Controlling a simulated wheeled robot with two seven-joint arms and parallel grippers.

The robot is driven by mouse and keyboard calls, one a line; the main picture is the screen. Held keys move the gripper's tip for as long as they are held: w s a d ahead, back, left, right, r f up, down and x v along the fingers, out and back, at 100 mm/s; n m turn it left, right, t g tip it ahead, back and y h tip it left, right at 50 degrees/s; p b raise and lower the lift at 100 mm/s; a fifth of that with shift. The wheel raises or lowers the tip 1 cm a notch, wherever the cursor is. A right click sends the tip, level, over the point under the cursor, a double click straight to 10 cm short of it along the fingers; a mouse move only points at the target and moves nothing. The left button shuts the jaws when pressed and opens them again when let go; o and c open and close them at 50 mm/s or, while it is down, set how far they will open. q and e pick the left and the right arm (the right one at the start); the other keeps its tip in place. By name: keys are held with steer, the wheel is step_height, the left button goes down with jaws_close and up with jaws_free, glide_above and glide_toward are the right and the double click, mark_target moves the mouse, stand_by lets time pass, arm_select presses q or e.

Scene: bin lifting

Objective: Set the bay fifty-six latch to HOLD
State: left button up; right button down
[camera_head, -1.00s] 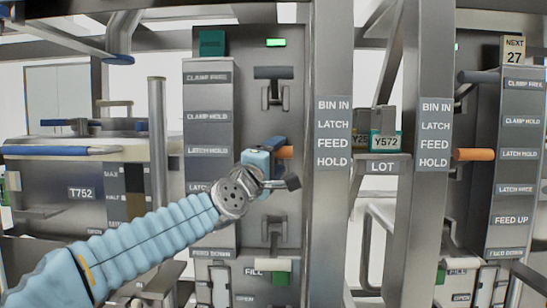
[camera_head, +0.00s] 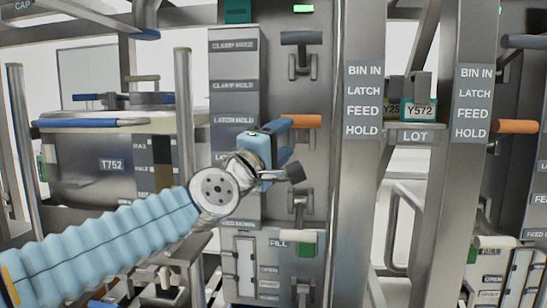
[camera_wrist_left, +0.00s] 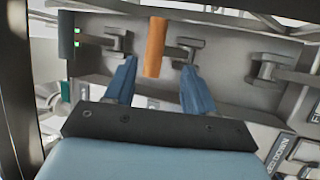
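An orange-handled lever (camera_head: 300,121) stands out from the grey bay panel, level with the "LATCH HOLD" label (camera_head: 234,120). I cannot read a bay number there. My left gripper (camera_head: 284,143), with blue fingers, is open just left of and below the orange handle in the head view. In the left wrist view the orange handle (camera_wrist_left: 155,47) lies between the two spread fingers (camera_wrist_left: 159,68), with gaps on both sides. Its near end reaches about the fingertips. The lever's base is partly hidden. My right gripper is not in view.
A post (camera_head: 363,200) labelled "BIN IN, LATCH, FEED, HOLD" stands close right. A second orange handle (camera_head: 516,126) is at the far right.

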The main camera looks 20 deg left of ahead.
arm_select(q)
steer(key=v, duration=0.4)
steer(key=shift+f, duration=0.2)
stand_by(0.6)
